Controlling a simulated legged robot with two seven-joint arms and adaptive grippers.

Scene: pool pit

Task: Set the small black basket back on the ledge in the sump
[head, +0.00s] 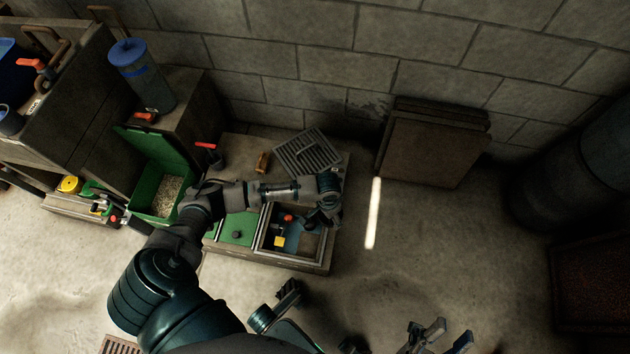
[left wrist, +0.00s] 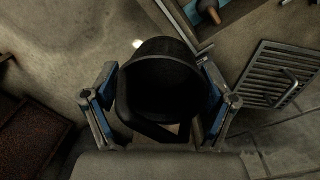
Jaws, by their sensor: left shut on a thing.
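The small black basket (left wrist: 165,80) is between the fingers of my left gripper (left wrist: 158,105) in the left wrist view, its round dark mouth facing the camera and a curved band below it. My left gripper (head: 325,213) is shut on it. In the head view the gripper is at the right end of the open sump (head: 262,232), and the basket is hard to make out there. The sump's frame also shows in the left wrist view (left wrist: 203,45). I cannot make out the ledge clearly. My right gripper (head: 450,335) is open and empty at the bottom edge.
A slotted grate (head: 308,153) lies behind the sump opening. Inside the sump are a red-topped part and a yellow block (head: 279,242). A green bin (head: 160,190) stands left. Brown panels (head: 430,148) lean on the wall.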

